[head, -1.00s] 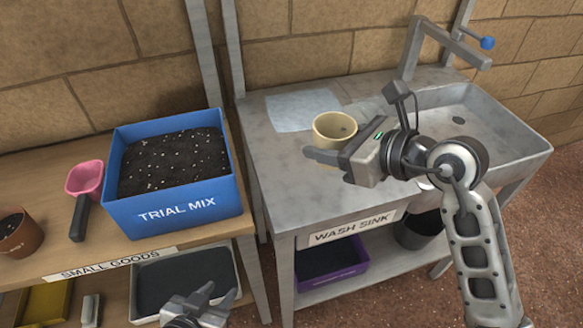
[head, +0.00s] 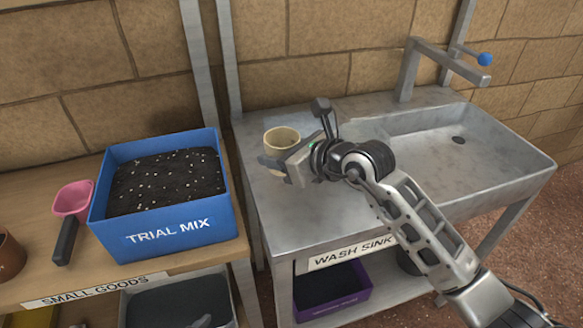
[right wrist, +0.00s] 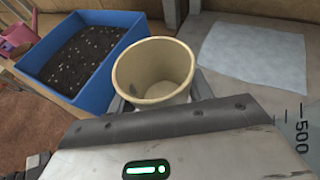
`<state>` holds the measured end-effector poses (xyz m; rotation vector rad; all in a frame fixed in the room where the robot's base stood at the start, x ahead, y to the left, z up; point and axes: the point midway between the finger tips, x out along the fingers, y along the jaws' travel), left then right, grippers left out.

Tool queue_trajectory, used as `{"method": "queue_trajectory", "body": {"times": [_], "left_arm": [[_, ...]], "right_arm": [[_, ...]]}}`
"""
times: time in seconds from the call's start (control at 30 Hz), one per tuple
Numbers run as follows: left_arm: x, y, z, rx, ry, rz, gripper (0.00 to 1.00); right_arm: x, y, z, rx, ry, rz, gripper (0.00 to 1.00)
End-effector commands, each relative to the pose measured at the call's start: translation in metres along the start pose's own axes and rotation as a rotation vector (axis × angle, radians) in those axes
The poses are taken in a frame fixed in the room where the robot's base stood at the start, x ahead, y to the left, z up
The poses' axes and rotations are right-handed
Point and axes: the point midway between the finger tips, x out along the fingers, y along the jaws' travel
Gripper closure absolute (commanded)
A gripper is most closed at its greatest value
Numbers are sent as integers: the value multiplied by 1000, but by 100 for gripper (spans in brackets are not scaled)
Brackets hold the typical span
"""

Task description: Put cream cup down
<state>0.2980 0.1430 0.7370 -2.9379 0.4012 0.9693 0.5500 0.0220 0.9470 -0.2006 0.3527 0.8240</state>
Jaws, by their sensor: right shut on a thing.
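The cream cup (head: 281,137) is upright over the left back part of the wash sink's metal worktop (head: 290,215). In the right wrist view the cup (right wrist: 155,72) shows its open rim and looks empty apart from a dark spot on its inner wall. My right gripper (head: 279,162) is shut on the cup from the front side. I cannot tell whether the cup's base touches the worktop, as the gripper hides it.
A blue trial mix box (head: 165,235) full of soil stands on the wooden bench to the left, with a pink scoop (head: 72,198) beside it. The sink basin (head: 440,155) and tap (head: 410,70) are at right. A pale sheet (right wrist: 252,58) lies on the worktop.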

Motion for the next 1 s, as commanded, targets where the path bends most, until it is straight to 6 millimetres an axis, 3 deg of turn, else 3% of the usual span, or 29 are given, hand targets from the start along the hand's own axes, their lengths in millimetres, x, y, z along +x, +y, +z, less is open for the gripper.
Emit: {"method": "queue_trajectory", "body": {"times": [0.37, 0.5, 0.97, 1.0], "left_arm": [[2, 0, -1, -4, 10, 3, 64], [1, 0, -6, -4, 18, 3, 64], [2, 0, -4, -5, 19, 3, 64], [2, 0, -5, -6, 19, 3, 64]], "right_arm": [[12, -28, -35, 1, 0, -3, 72], [20, -25, -53, 1, -1, -1, 72], [24, -24, -62, -1, -3, -1, 72], [24, -24, -61, -1, -3, -1, 38]]}}
